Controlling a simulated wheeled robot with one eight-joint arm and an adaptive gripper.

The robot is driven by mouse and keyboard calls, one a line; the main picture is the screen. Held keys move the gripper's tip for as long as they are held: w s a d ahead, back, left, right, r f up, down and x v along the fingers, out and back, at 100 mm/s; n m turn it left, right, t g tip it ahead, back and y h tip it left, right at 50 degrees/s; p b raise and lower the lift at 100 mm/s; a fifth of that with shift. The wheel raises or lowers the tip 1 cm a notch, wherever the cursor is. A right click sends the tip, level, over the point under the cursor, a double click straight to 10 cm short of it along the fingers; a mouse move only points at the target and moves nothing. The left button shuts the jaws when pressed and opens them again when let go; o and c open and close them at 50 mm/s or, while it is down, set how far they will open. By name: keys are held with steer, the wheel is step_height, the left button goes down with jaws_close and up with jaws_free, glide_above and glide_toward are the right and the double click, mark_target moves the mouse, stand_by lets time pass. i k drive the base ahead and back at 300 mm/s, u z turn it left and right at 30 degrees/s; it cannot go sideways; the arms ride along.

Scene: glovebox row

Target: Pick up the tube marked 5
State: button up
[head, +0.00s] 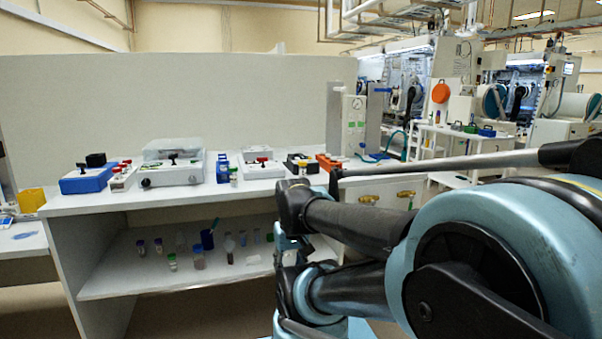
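Several small tubes and vials stand on the lower shelf (130,283) of the white bench. Among them are a tube with a dark cap (158,246), a vial with a green cap (172,262) and a vial with brownish contents (199,258). All are too small for me to read a mark, so I cannot tell which is the tube marked 5. My arm's links fill the right foreground. I cannot make out my gripper's fingers, and no tube is seen held.
The bench top (120,195) carries a blue box (87,180), a grey-white instrument (171,172), an orange rack (328,162) and a black rack (300,163). A blue cup (207,240) stands on the shelf. A white panel (150,105) rises behind. My arm hides the shelf's right end.

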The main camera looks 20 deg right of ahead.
mark_target(302, 164)
steer(key=u, duration=1)
steer(key=k, duration=1)
steer(key=z, duration=1.05)
steer(key=i, duration=1)
steer(key=u, duration=0.05)
